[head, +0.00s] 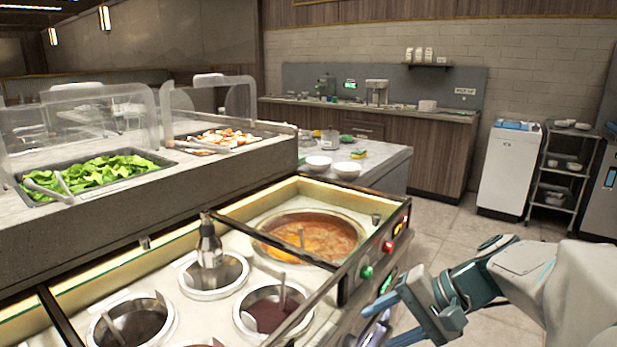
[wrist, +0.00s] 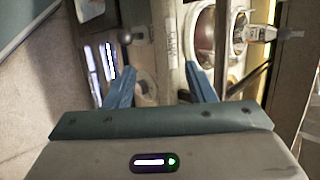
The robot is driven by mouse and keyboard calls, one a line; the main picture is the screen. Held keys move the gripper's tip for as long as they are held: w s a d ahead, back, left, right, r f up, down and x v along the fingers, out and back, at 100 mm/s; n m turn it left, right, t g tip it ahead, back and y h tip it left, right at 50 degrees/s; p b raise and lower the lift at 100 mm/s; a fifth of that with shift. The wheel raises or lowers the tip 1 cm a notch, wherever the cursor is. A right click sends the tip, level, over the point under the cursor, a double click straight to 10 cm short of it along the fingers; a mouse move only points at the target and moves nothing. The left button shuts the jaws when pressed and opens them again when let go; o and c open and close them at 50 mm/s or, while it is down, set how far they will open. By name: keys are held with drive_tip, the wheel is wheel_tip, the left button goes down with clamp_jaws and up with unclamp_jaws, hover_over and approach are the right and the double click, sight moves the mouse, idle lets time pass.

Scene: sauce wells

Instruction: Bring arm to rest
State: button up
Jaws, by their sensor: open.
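My gripper (head: 378,322) is at the lower right in the head view, beside the front right side of the sauce counter. In the wrist view its two blue fingers (wrist: 157,68) stand apart with nothing held between them. My arm is bent and reaches in from the right edge. The counter has several round wells: one with a metal-topped bottle (head: 208,246) in it, a dark red sauce well (head: 270,312) with a utensil, and a brown sauce well (head: 135,325) with a ladle. A large pan of orange-red soup (head: 312,238) sits behind them.
The counter's control panel with green and red knobs (head: 388,246) is close to my gripper. A raised shelf holds a lettuce tray (head: 95,172) and another food tray (head: 220,138) behind clear guards. Open tiled floor (head: 440,225) lies behind my arm. A white cabinet (head: 508,170) and a cart (head: 562,180) stand farther back.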

drive_tip(key=s+d+r+n+h+p, duration=0.1)
drive_tip(key=s+r+n+h+p, duration=0.4)
drive_tip(key=r+p, duration=0.8)
drive_tip(key=s+h+p, duration=0.3)
drive_tip(key=s+p, duration=0.1)
drive_tip(key=shift+d+n+h, duration=0.4)
drive_tip(key=shift+f, duration=0.1)
